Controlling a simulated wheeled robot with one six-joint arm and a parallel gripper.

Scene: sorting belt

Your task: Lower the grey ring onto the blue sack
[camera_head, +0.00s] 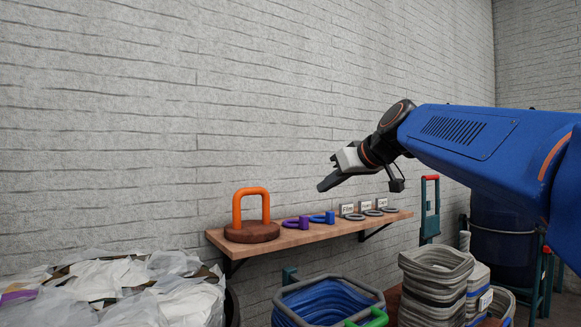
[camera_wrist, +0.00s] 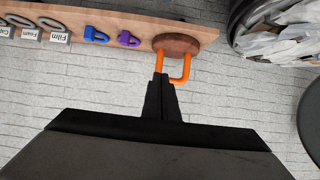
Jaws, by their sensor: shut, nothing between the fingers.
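My gripper (camera_head: 326,185) is shut and empty, held in the air above the shelf. Its closed fingers (camera_wrist: 160,82) show in the wrist view, pointing towards the orange handle. A blue sack-like body (camera_head: 325,302) sits at the bottom centre of the head view, with a grey angular ring (camera_head: 297,284) around its top. Its lower part is cut off by the frame. Small grey rings (camera_head: 373,212) lie by labels on the shelf; they also show in the wrist view (camera_wrist: 50,23). Which grey ring is the task's cannot be told. My gripper touches none of them.
A wooden shelf (camera_head: 325,236) holds an orange handle (camera_head: 238,207) on a round base, a purple clip (camera_head: 296,223) and a blue clip (camera_head: 323,218). A grey stack (camera_head: 434,285) stands right, a green handle (camera_head: 372,319) in front, whitish bags (camera_head: 115,290) left.

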